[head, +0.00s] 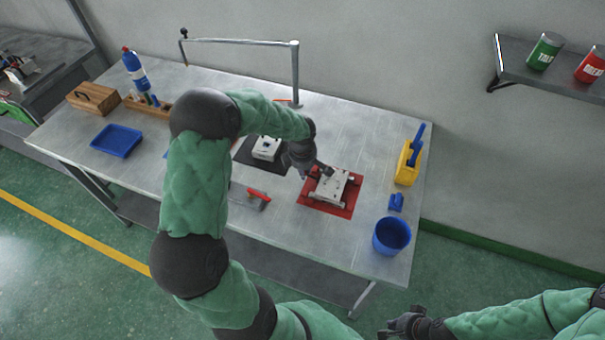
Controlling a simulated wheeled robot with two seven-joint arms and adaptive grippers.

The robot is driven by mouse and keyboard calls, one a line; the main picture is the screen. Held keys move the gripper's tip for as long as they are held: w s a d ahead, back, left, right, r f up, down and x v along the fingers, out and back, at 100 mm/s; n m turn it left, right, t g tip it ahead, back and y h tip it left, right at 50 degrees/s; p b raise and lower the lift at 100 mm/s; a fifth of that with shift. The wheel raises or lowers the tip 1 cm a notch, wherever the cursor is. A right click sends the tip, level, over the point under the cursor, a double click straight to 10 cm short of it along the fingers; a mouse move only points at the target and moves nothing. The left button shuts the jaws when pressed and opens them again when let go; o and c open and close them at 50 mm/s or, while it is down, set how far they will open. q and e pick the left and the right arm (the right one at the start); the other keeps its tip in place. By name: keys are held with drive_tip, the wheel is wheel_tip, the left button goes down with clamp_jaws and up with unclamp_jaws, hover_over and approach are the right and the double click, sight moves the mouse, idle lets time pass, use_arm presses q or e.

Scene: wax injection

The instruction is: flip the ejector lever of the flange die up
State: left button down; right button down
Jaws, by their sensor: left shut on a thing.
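A pale metal die (331,188) lies on the red mat (346,211) on the right half of the bench; I take it to be the flange die. My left gripper (325,169) reaches down to its upper left edge and is shut on a small part there, which looks like the ejector lever. The fingers hide most of the lever, so its angle cannot be told. A second pale die (266,147) lies on a black mat (245,155), partly behind my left arm. My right gripper (392,327) is low in the picture, off the bench; its jaws are too small to read.
A red-handled tool (259,194) lies left of the red mat. A blue cup (391,235), a small blue object (396,201) and a yellow holder (408,163) stand at the right. A blue tray (117,140) and wooden box (93,98) are left. A metal rail (240,41) rises behind.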

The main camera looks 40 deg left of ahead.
use_arm(q)
drive_tip(key=shift+d+r+y+b, duration=0.25)
drive_tip(key=shift+y+b, duration=0.35)
drive_tip(key=shift+b, duration=0.8)
drive_tip(key=c, duration=1.1)
unclamp_jaws()
drive_tip(key=shift+c, duration=0.2)
drive_tip(key=shift+r, duration=0.15)
drive_tip(key=v, duration=1.1)
drive_tip(key=shift+w+r, duration=0.2)
drive_tip(key=shift+r, duration=0.2)
drive_tip(key=shift+d, duration=0.1)
